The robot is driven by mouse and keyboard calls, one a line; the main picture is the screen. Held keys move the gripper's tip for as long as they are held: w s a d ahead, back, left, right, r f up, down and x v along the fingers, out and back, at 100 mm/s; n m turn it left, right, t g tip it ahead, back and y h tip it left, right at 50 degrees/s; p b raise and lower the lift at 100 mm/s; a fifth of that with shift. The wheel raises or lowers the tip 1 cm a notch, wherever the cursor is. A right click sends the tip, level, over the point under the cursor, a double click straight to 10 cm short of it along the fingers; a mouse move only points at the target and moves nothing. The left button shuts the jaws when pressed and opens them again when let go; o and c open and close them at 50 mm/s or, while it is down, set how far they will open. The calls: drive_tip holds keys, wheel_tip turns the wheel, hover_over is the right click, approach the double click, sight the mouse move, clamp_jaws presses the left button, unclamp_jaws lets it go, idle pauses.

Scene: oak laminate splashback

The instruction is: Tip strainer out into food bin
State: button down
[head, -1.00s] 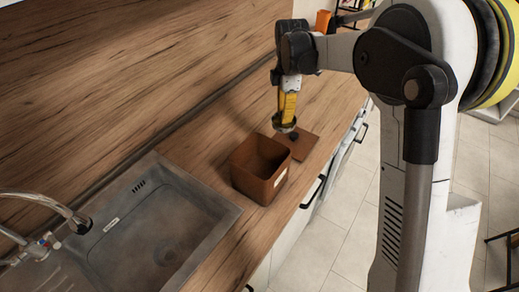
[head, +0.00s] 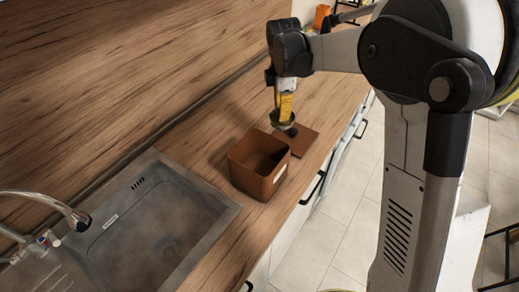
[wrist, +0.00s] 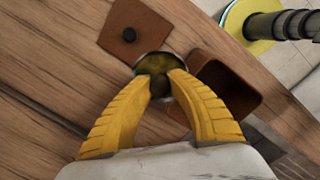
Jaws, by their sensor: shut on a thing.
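The food bin (head: 254,178) is an open brown square box with a pale label, standing on the wooden counter right of the sink. Its brown lid (head: 299,137) with a dark knob lies flat behind it; the lid also shows in the wrist view (wrist: 133,33). My gripper (head: 283,112) points down above the counter, near the bin's far edge and over the lid. In the wrist view its yellow fingers (wrist: 163,84) are shut on the strainer (wrist: 155,60), a small round metal bowl with dark yellowish contents. The strainer is beside the bin's opening, not over its middle.
A grey sink (head: 165,230) with a chrome tap (head: 50,205) is at the left front. The oak splashback (head: 130,70) runs along the counter's back. The counter's front edge, with dark handles below, lies close right of the bin. An orange object (head: 322,17) stands far back.

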drive_tip(key=shift+s+a+r, duration=0.2)
drive_tip(key=shift+s+r, duration=0.1)
drive_tip(key=shift+a+r, duration=0.1)
drive_tip(key=shift+s+a+r+t+h, duration=0.15)
drive_tip(key=shift+s+r+t+h, duration=0.15)
drive_tip(key=shift+t, duration=0.1)
drive_tip(key=shift+f, duration=0.1)
drive_tip(key=shift+s+a+t+h, duration=0.2)
drive_tip(key=shift+s+t+h, duration=0.05)
drive_tip(key=shift+t+h, duration=0.05)
drive_tip(key=shift+s+a, duration=0.15)
drive_tip(key=shift+s, duration=0.1)
drive_tip(key=shift+s+a+r+t+h, duration=0.3)
drive_tip(key=shift+s+a+t, duration=0.1)
drive_tip(key=shift+t, duration=0.1)
